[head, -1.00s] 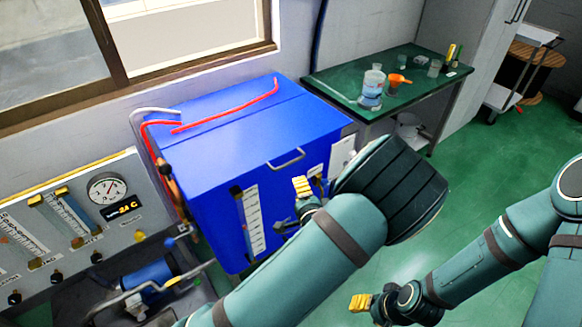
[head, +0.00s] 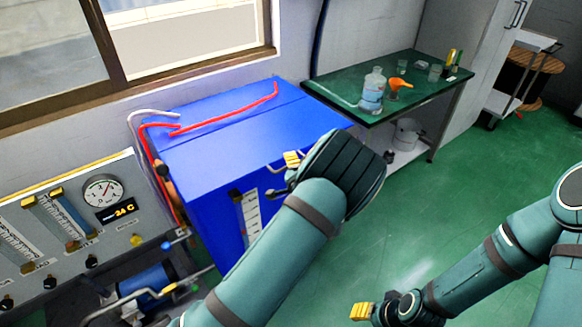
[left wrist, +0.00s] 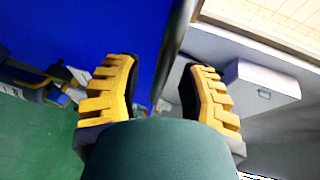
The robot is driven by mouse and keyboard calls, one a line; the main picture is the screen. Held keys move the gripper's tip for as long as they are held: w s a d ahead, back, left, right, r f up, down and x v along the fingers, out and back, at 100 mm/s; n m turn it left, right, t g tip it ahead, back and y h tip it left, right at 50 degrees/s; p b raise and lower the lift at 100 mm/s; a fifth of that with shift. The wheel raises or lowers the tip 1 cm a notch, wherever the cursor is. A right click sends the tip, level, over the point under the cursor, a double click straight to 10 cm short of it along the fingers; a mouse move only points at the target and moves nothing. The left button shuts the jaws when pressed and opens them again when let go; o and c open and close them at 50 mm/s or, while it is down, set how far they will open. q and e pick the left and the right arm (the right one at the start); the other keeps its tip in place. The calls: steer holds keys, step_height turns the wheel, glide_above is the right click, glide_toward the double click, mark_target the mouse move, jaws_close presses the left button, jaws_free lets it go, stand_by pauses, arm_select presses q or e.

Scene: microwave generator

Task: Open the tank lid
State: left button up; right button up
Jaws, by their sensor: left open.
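A blue tank (head: 222,190) stands against the wall below the window, with its flat blue lid (head: 235,135) down. A metal handle (head: 277,169) sits at the lid's front edge, partly hidden by my left gripper. My left gripper (head: 292,160) is at that handle, with its yellow fingertips beside it. In the left wrist view the open yellow fingers stand on either side of the grey handle bar (left wrist: 170,55), which passes between them. I cannot tell whether they touch it. My right gripper (head: 362,307) hangs low over the green floor, away from the tank; its opening is unclear.
A green table (head: 330,92) with a bottle (head: 372,92) and an orange funnel (head: 399,84) stands right of the tank. A gauge panel (head: 70,225) is at left. The green floor (head: 465,165) at right is clear.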

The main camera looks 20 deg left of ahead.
arm_select(q)
steer(key=shift+w+a, duration=0.1)
steer(key=shift+w, duration=0.05)
jaws_close()
